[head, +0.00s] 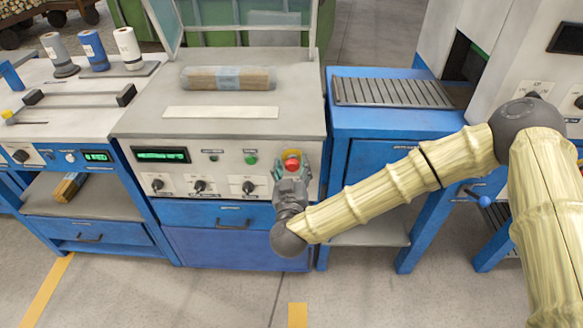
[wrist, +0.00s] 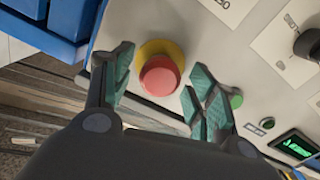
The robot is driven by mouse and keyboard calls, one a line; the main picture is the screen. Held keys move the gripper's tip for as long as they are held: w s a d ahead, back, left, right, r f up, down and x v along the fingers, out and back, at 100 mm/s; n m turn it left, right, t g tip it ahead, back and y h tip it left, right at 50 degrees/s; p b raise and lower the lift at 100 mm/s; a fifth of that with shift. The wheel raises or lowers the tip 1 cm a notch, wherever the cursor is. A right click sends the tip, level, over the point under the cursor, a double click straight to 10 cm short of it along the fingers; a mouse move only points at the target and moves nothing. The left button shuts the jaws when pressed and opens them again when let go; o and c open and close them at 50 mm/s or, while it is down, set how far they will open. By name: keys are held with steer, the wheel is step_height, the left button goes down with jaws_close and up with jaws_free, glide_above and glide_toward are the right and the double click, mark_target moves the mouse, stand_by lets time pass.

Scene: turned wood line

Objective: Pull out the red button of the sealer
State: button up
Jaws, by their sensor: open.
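The sealer (head: 231,121) is the middle machine, with a pale front panel. Its red button (head: 292,164) sits on a yellow ring at the right end of that panel. In the wrist view the red button (wrist: 161,76) shows large and round, with the yellow ring (wrist: 147,48) behind it. My gripper (head: 291,172) is at the panel, right in front of the button. In the wrist view my gripper (wrist: 160,88) is open, with one green-padded finger on each side of the button. I see gaps between the pads and the button, so it appears ungripped.
A green button (head: 251,159), several dark knobs (head: 249,187) and a lit display (head: 161,155) share the panel. A wrapped bundle (head: 228,78) lies on the sealer's top. A blue roller table (head: 392,92) stands close on the right.

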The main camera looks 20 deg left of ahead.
steer(key=v, duration=1.2)
stand_by(0.3)
steer(key=s+d+f+m+g+h+p, duration=0.1)
steer(key=s+d+f+g+p, duration=0.15)
steer(key=d+f+g, duration=0.5)
steer(key=s+d+f+m+g+h+p, duration=0.15)
steer(key=s+d+f, duration=0.25)
steer(key=d+f, duration=0.75)
steer(key=s+d+f+m+g+h+p, duration=0.1)
steer(key=s+d+g, duration=0.3)
steer(key=s+d, duration=0.4)
steer(key=s+d+f+m+g+h+p, duration=0.2)
steer(key=s+d, duration=0.6)
steer(key=d, duration=0.8)
steer(key=shift+f+m+g+h+p, duration=0.3)
steer(key=shift+f+m+g+h, duration=0.2)
steer(key=shift+m+g, duration=0.5)
steer(key=shift+s, duration=0.1)
